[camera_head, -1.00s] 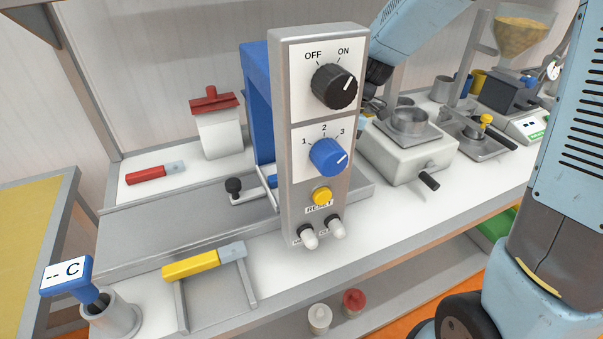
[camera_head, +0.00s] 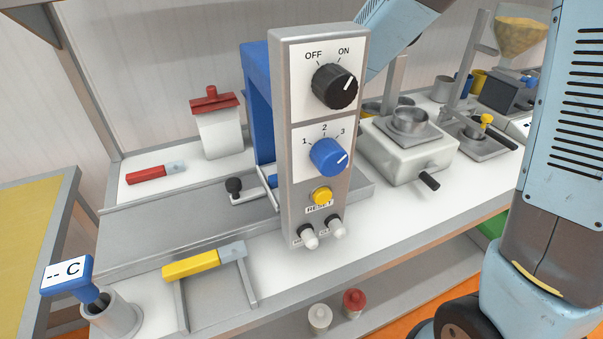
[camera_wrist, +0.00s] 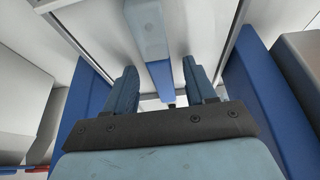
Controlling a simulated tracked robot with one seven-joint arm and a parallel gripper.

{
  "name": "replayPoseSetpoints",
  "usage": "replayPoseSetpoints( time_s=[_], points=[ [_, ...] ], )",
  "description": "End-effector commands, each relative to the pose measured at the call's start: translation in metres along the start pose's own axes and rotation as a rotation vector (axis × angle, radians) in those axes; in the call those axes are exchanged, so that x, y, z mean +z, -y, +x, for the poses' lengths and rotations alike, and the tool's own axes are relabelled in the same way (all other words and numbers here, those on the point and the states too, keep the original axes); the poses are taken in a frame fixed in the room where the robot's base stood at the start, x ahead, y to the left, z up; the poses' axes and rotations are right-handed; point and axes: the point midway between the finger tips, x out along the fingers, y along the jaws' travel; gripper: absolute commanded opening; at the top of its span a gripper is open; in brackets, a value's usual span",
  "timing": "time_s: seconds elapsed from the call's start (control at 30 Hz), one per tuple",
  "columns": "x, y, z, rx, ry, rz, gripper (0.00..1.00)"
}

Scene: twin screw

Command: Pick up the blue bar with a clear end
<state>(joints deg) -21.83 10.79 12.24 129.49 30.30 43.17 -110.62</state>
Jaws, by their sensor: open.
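In the wrist view, the blue bar (camera_wrist: 160,80) has a pale grey-blue clear end (camera_wrist: 146,28) toward the top of the picture. My gripper (camera_wrist: 159,68) is open, one finger on each side of the bar's line, with gaps on both sides. I cannot tell whether the bar is level with the fingertips or beyond them. In the head view, my gripper and most of the bar are hidden behind the control panel (camera_head: 300,150); a small blue piece (camera_head: 271,181) shows at its left edge.
Blue frame walls (camera_wrist: 265,95) flank my gripper closely; the blue frame (camera_head: 258,100) also stands behind the panel. A yellow bar (camera_head: 192,264) lies on a front rack and a red bar (camera_head: 145,174) at the back left. A grey-white device (camera_head: 405,150) stands right of the panel.

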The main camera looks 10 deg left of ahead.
Motion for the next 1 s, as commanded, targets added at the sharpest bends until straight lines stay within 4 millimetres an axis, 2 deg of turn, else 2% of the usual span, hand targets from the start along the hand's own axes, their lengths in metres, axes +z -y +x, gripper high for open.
replayPoseSetpoints(
  time_s=[0.1,0.67,1.0],
  points=[
    [0.0002,0.0,-0.0003,0.0,0.0,0.0,0.53],
    [0.0006,0.0,-0.0007,0.0,0.0,0.001,0.0],
    [0.0017,-0.0002,-0.0033,0.001,0.0,0.002,0.0]
  ],
)
